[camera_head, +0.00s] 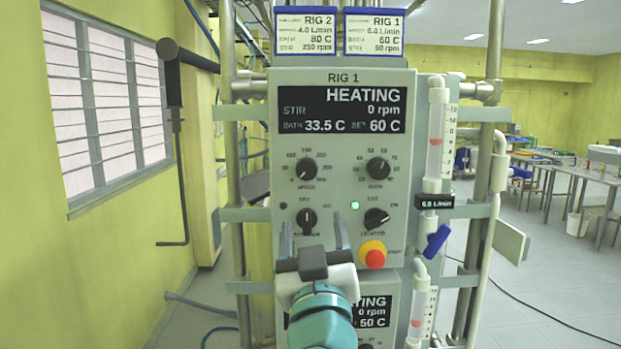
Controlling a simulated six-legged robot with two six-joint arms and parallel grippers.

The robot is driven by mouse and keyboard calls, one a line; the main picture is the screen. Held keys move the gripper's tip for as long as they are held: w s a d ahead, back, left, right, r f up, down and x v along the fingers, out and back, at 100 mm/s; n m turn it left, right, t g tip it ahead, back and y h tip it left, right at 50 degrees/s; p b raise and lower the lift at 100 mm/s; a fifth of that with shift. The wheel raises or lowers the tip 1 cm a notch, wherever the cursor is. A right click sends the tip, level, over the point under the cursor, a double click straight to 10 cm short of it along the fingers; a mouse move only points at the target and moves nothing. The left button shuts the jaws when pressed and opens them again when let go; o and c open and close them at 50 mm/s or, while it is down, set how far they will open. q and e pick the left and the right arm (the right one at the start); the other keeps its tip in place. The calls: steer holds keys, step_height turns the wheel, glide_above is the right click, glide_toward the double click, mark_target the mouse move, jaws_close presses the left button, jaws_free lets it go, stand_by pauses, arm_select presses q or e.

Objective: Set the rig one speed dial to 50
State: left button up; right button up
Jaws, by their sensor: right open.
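The rig one panel (342,90) faces me, with a display (342,110) reading HEATING, stir 0 rpm, bath 33.5 C, set 60 C. The speed dial (306,169) is the black knob at the upper left of the panel, ringed by numbers; its exact pointer setting is too small to read surely. My right gripper (313,236) is open in front of the lower panel, below the speed dial. Its two fingers point up, either side of the lower left knob (307,219) in the picture; contact cannot be told. My left gripper is not in view.
A second dial (377,168), a heater knob (376,219) and a red stop button (373,256) share the panel. A flow tube (437,135) and blue valve handle (437,241) stand right. Rig cards (374,33) hang above. A black handle (184,62) juts out left.

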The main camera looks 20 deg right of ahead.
mark_target(307, 174)
steer(key=p+x, duration=0.5)
steer(key=x, duration=0.8)
steer(key=shift+w+r, duration=0.1)
steer(key=shift+w, duration=0.3)
steer(key=shift+w+d, duration=0.1)
steer(key=shift+w, duration=0.2)
steer(key=shift+s, duration=0.1)
steer(key=shift+s, duration=0.1)
steer(key=c, duration=1.1)
